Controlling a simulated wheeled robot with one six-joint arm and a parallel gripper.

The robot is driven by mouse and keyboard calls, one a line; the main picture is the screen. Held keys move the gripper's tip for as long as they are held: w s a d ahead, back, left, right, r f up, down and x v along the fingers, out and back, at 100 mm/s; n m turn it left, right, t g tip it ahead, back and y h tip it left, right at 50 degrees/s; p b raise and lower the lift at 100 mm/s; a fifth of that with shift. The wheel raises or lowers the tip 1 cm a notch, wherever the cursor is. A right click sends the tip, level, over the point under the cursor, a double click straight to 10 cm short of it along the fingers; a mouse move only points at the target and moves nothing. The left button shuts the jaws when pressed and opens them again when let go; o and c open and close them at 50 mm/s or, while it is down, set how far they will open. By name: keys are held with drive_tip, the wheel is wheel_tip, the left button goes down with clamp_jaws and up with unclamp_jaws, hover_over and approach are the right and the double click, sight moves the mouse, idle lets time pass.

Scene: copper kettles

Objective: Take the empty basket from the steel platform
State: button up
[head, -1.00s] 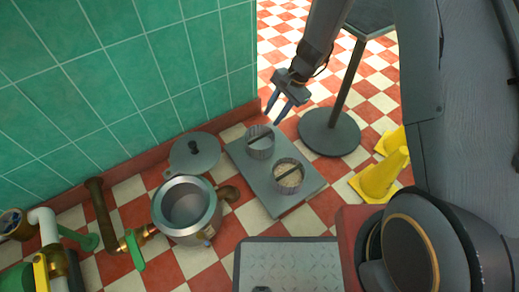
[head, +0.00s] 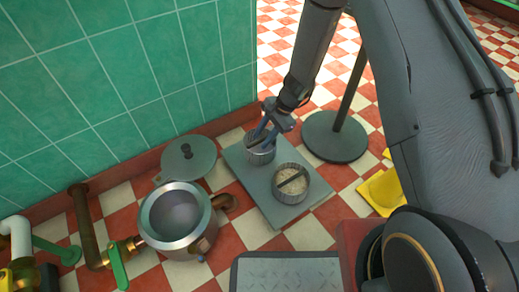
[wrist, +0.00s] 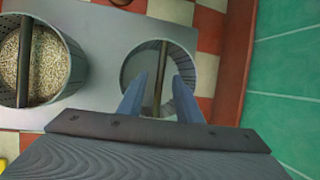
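The steel platform (head: 276,211) lies on the floor by the green wall and bears two round metal baskets. The empty basket (head: 262,156) stands at its far end, with a bar across its top; its bare inside also shows in the wrist view (wrist: 135,68). The other basket (head: 291,184) holds pale grain and has a bar across it too; it is at the left in the wrist view (wrist: 45,65). My gripper (head: 261,134) is at the top of the empty basket. In the wrist view its blue fingers (wrist: 158,90) are apart, one on each side of the bar.
A round lid (head: 188,160) and an open metal pot (head: 178,222) are left of the platform. Pipes with a green-handled valve (head: 118,262) are at lower left. A stand with a round base (head: 335,137) and a yellow cone (head: 382,190) are at right.

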drive_tip(key=b+x, duration=0.1)
drive_tip(key=x, duration=0.1)
drive_tip(key=shift+a+f, duration=0.1)
drive_tip(key=shift+f, duration=0.2)
clamp_jaws()
drive_tip(key=shift+r, duration=0.15)
